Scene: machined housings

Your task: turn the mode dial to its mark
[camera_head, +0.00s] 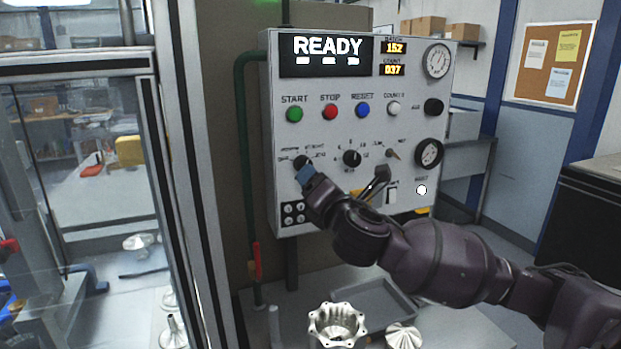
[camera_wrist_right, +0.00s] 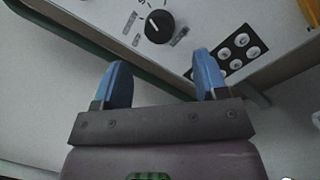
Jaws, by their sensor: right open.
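The control panel (camera_head: 330,130) stands upright in the head view. Its left black dial (camera_head: 302,161), ringed by small word labels, looks like the mode dial; its name is too small to read. In the right wrist view this dial (camera_wrist_right: 159,27) lies beyond the fingertips, roughly centred between them, with a pale pointer line on its face. My right gripper (camera_head: 305,174) is just below the dial in the head view. Its blue fingers are apart with nothing between them in the right wrist view (camera_wrist_right: 161,72), and they look clear of the dial. My left gripper is not seen.
A second black dial (camera_head: 352,158) sits right of the first. A block of round sockets (camera_head: 293,213) is below, near the right finger in the wrist view (camera_wrist_right: 238,50). Coloured buttons (camera_head: 330,111) run above. A metal housing (camera_head: 336,325) and grey tray (camera_head: 375,300) stand on the bench.

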